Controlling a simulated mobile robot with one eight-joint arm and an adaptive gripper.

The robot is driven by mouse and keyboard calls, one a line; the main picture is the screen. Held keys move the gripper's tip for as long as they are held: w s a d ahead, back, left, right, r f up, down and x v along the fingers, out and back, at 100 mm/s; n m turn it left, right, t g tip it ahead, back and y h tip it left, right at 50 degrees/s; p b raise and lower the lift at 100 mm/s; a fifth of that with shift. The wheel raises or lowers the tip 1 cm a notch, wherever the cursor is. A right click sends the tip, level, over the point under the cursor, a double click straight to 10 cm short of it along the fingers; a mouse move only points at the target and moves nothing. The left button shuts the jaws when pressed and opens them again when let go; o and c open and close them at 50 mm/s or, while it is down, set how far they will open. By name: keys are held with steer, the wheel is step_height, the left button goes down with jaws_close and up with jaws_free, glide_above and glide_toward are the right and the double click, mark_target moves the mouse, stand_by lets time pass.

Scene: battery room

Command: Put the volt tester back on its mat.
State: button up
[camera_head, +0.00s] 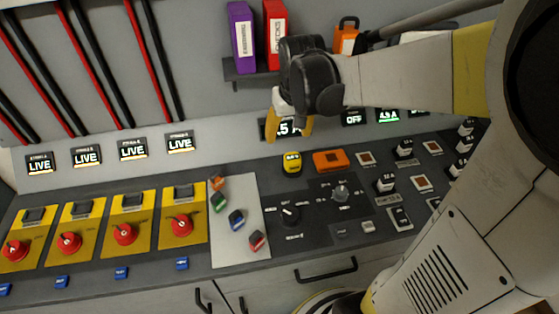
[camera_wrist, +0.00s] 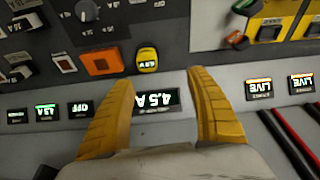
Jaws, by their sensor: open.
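A small yellow handheld device (camera_head: 292,163) with a dark display, which looks like the volt tester, rests at the back of the console top. It also shows in the wrist view (camera_wrist: 147,60), just beyond my fingertips. The wrist view (camera_wrist: 160,82) shows nothing between the fingers.
A grey panel (camera_head: 232,253) holds several small coloured clips. Yellow plates with red rotary switches (camera_head: 125,233) line the left. Dials and square buttons fill the right. A shelf (camera_head: 250,77) with purple and red binders and an orange padlock (camera_head: 346,38) are above.

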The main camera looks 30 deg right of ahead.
steer(key=s+a+r+n+t, duration=0.2)
steer(key=s+a+r+t, duration=0.2)
steer(key=s+a, duration=0.6)
steer(key=s, duration=0.3)
steer(key=shift+a+y, duration=0.3)
steer(key=shift+d, duration=0.1)
